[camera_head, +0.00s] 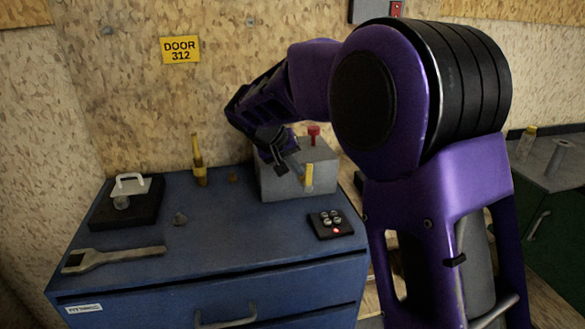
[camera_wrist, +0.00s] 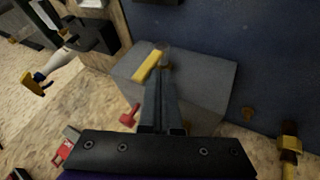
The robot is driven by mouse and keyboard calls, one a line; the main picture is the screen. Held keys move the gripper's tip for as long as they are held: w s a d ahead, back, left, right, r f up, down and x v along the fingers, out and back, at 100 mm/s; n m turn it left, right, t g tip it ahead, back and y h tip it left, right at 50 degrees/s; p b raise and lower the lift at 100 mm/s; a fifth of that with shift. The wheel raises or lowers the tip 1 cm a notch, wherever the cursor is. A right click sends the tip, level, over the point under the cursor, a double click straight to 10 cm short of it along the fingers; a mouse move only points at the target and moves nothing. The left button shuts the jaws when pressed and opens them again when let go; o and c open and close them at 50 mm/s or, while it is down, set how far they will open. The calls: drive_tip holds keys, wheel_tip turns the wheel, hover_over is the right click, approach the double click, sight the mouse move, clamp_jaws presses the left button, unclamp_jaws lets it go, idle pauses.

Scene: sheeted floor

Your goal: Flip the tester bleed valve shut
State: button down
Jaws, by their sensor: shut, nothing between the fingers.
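The tester is a grey box (camera_head: 285,184) on the blue cabinet top; it also shows in the wrist view (camera_wrist: 208,82). A yellow lever (camera_head: 308,177), which looks like the bleed valve handle, stands roughly upright at its front right. The lever appears as a slanted yellow bar in the wrist view (camera_wrist: 147,66). A red knob (camera_head: 313,131) sits at the back of the box, also seen in the wrist view (camera_wrist: 129,115). My gripper (camera_head: 297,168) is shut and empty, its tips (camera_wrist: 161,68) close beside the lever. I cannot tell whether they touch it.
A brass fitting (camera_head: 198,160) stands left of the box. A black pad with four-button-like knobs and a red light (camera_head: 331,224) lies in front. A wrench (camera_head: 112,259) and a dark block with a white handle (camera_head: 127,204) are at left. The front middle is clear.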

sight(309, 165)
drive_tip(key=shift+r, duration=0.1)
drive_tip(key=shift+d+y+p, duration=0.25)
drive_tip(key=shift+y+p, duration=0.05)
drive_tip(key=shift+p, duration=0.05)
drive_tip(key=shift+w+d+r+p, duration=0.15)
drive_tip(key=shift+d+p, duration=0.05)
drive_tip(key=shift+p, duration=0.1)
drive_tip(key=y+p, duration=0.1)
drive_tip(key=d+y+p, duration=0.1)
drive_tip(key=d+r+m+g+y+p, duration=0.1)
drive_tip(key=shift+w+d, duration=0.1)
drive_tip(key=shift+w, duration=0.15)
drive_tip(key=d+f+m+g+y, duration=0.1)
drive_tip(key=d+y, duration=0.1)
drive_tip(key=y, duration=0.2)
drive_tip(key=w+d+f+g+y, duration=0.1)
drive_tip(key=d+f+y, duration=0.1)
drive_tip(key=y, duration=0.2)
drive_tip(key=w+d+f+m+y, duration=0.1)
drive_tip(key=d+y, duration=0.1)
drive_tip(key=y, duration=0.2)
drive_tip(key=shift+d+f+m+g, duration=0.3)
drive_tip(key=shift+d+g, duration=0.1)
drive_tip(key=shift+f, duration=0.2)
drive_tip(key=shift+d+f, duration=0.2)
drive_tip(key=shift+f, duration=0.05)
